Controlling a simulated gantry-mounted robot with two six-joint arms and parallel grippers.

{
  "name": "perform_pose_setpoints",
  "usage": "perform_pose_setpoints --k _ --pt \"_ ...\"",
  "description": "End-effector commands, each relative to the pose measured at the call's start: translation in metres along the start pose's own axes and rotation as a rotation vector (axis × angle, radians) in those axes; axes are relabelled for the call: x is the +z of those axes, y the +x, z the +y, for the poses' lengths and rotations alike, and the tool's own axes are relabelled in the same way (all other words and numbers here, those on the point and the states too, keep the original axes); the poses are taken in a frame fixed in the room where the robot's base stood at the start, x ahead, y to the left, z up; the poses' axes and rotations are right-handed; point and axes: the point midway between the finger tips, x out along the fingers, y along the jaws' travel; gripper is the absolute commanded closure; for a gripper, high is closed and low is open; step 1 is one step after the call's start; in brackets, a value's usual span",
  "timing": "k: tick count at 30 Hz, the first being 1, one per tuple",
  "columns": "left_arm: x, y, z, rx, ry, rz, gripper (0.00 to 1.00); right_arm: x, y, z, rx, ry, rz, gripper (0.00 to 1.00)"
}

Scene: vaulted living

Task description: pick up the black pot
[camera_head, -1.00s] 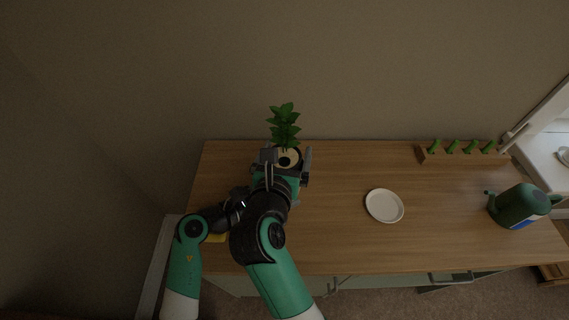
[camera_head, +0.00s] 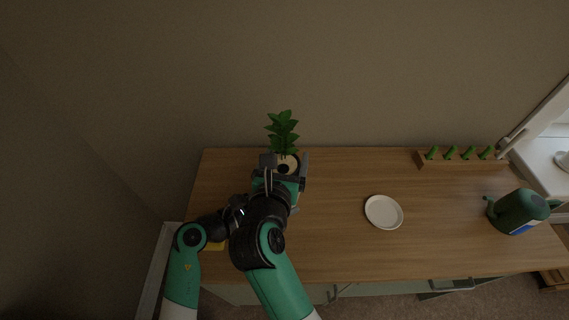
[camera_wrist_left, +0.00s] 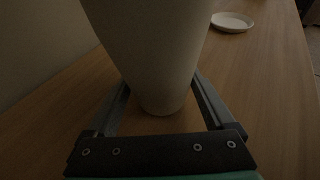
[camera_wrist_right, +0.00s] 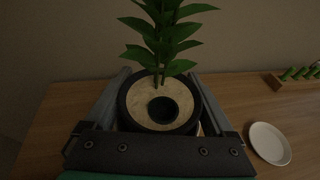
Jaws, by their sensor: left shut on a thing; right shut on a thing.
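The potted plant (camera_head: 290,160) is at the back left of the wooden cabinet top, upright, with green leaves above. In the right wrist view its pot (camera_wrist_right: 126,105) has a dark rim around a beige top with a round dark hole. In the left wrist view a pale tapered pot body (camera_wrist_left: 150,50) stands between the fingers. My right gripper (camera_head: 285,168) is shut on the pot near its rim. My left gripper (camera_wrist_left: 160,82) is shut on the pale body; the right arm mostly hides it in the head view. I cannot tell whether the base touches the wood.
A white plate (camera_head: 384,212) lies on the cabinet top (camera_head: 340,180), right of the plant. A green watering can (camera_head: 518,212) stands at the right end. A wooden rack with green pieces (camera_head: 455,158) is at the back right. The wall is close behind.

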Motion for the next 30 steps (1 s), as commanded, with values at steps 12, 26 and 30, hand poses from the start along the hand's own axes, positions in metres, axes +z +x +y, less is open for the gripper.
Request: perform_pose_setpoints --k 12,26,30 --pt "0.0 0.0 0.0 -0.001 0.0 0.001 0.44 0.08 -0.025 0.0 0.002 0.004 -0.005 0.85" --pt "0.0 0.0 0.0 0.0 0.0 0.001 0.0 0.095 -0.029 0.0 0.001 0.001 -0.002 0.85" --pt "0.0 0.0 0.0 0.0 0.0 0.001 0.0 0.095 -0.029 0.0 0.001 0.001 -0.003 0.85"
